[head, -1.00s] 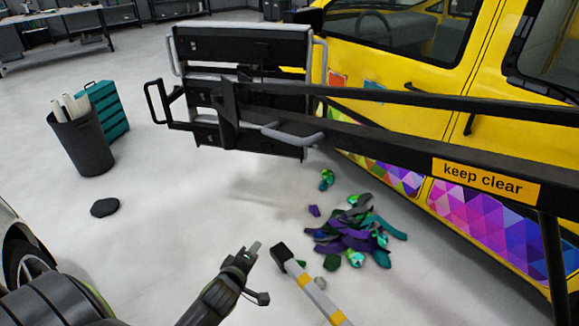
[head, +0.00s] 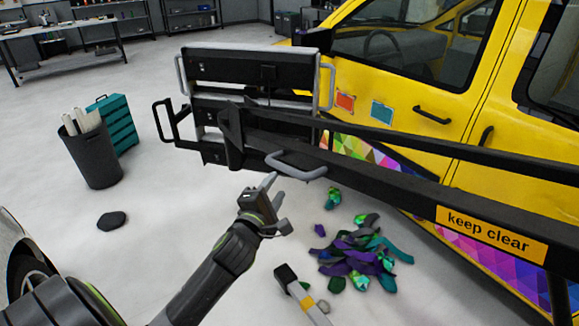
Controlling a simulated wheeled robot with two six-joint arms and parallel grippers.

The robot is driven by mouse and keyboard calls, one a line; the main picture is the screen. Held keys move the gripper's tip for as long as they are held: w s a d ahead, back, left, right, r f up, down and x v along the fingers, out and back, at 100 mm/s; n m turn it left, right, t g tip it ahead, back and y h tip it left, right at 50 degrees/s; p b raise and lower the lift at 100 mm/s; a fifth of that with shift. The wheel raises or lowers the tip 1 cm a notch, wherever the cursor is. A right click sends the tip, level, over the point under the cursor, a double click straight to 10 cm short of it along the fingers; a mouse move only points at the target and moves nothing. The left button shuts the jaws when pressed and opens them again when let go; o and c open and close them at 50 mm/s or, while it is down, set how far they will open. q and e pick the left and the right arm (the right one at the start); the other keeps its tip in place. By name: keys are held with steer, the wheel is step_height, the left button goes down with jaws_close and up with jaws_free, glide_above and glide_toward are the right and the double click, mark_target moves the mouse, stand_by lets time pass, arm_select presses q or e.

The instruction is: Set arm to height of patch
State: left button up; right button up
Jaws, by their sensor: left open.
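The black arm (head: 390,182) is a long boom with an orange "keep clear" label. It runs from the lower right to a black and grey head frame (head: 250,68) with grey side handles, in front of the yellow van. A grey handle (head: 297,168) sticks out below the boom's end. Two small patches, one orange (head: 345,103) and one blue (head: 381,112), are on the van door, right of the frame. My left gripper (head: 278,206) is open and empty, below and left of the grey handle, apparently apart from it.
Purple, teal and green scraps (head: 358,255) lie on the floor below the boom.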

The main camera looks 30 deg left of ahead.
mark_target(288, 169)
arm_select(q)
steer(key=b+x, duration=0.1)
steer(key=x, duration=0.8)
steer(key=shift+w, duration=0.15)
steer(key=shift+w+a, duration=0.15)
steer(key=shift+w, duration=0.45)
steer(key=shift+c, duration=0.2)
steer(key=shift+b, duration=0.3)
jaws_close()
